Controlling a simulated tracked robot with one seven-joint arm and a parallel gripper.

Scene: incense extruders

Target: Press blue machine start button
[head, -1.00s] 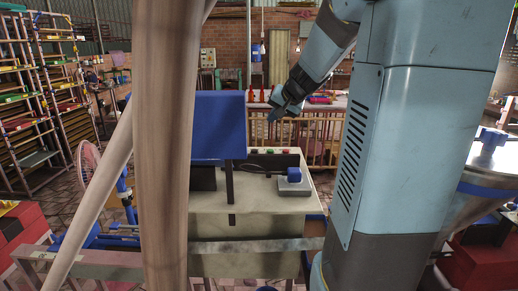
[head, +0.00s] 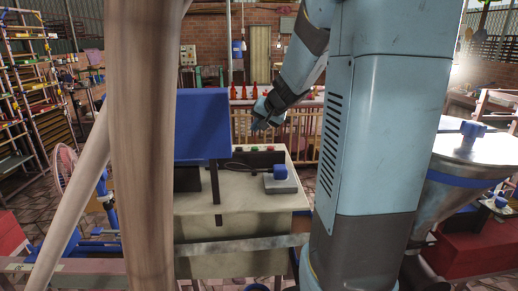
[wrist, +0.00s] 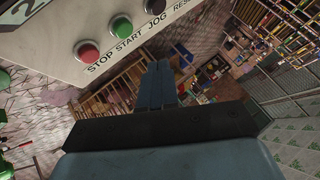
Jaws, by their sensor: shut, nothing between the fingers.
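The machine has a blue hood (head: 202,125), a cream top (head: 235,200) and a dark control panel (head: 262,161) at its back edge with small red and green buttons. In the wrist view the light panel carries a red button (wrist: 87,52) by the word STOP, a green button (wrist: 121,27) by START, and a dark button (wrist: 155,5) by JOG. My gripper (head: 256,125) is shut and empty, above the panel and apart from it in the head view. In the wrist view its closed fingers (wrist: 160,66) point past the panel's lettered edge, lower right of the green button.
A blue knob on a grey block (head: 281,180) sits on the machine top. A wooden railing (head: 300,140) and a table with red bottles stand behind. A metal funnel (head: 470,155) is at right, shelves (head: 30,90) at left. A wooden post blocks part of the head view.

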